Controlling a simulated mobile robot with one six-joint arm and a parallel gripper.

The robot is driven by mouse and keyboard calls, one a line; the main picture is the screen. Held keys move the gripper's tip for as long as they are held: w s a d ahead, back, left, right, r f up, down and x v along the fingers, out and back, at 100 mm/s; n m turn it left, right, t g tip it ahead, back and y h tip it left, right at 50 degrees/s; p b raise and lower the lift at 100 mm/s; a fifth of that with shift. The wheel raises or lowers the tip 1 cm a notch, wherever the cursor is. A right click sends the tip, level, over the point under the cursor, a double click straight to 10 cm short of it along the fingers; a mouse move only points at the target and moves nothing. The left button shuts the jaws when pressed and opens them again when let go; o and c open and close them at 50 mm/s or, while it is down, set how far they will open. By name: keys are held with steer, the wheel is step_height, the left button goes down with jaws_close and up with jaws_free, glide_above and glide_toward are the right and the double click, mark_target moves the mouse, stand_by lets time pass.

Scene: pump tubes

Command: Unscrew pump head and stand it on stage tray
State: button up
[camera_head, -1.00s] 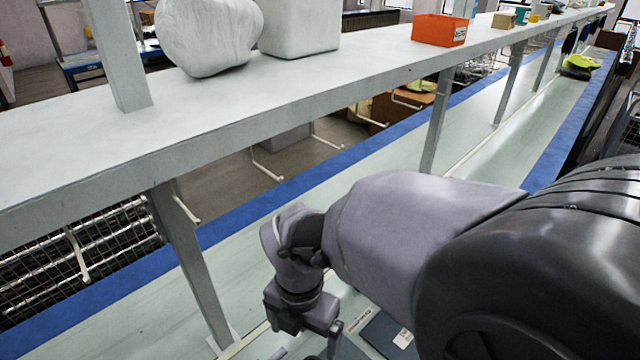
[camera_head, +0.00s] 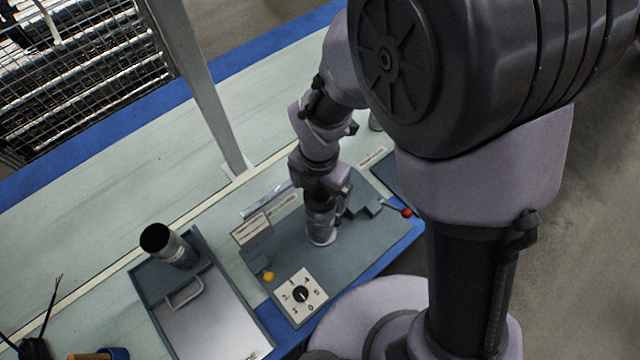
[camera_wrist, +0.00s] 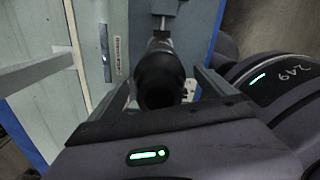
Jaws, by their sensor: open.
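A silvery cylinder with the look of a pump tube (camera_head: 320,226) stands upright on a grey fixture plate (camera_head: 365,250). My gripper (camera_head: 325,198) is over its upper end, pointing down. In the wrist view a dark round pump head (camera_wrist: 160,78) lies between the two spread fingers of my gripper (camera_wrist: 164,86), with gaps visible at the sides. The gripper is open. A grey tray (camera_head: 262,334), probably the stage tray, lies left of the plate; its front lettering is cut off. A dark-mouthed cylinder (camera_head: 170,247) stands at its back corner.
The plate carries a numbered dial (camera_head: 300,296), a yellow knob (camera_head: 268,276) and a red-tipped lever (camera_head: 404,212) close to my arm. A grey shelf post (camera_head: 205,95) rises behind. A metal handle (camera_head: 184,292) lies on the tray.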

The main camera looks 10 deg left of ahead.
steer(key=shift+c, duration=0.2)
steer(key=c, duration=1.8)
steer(key=o, duration=1.1)
steer(key=c, duration=0.9)
steer(key=shift+r, duration=0.2)
steer(key=shift+r+p, duration=1.2)
steer(key=shift+r, duration=0.1)
step_height(320, 180, up, 3)
steer(key=p, duration=0.3)
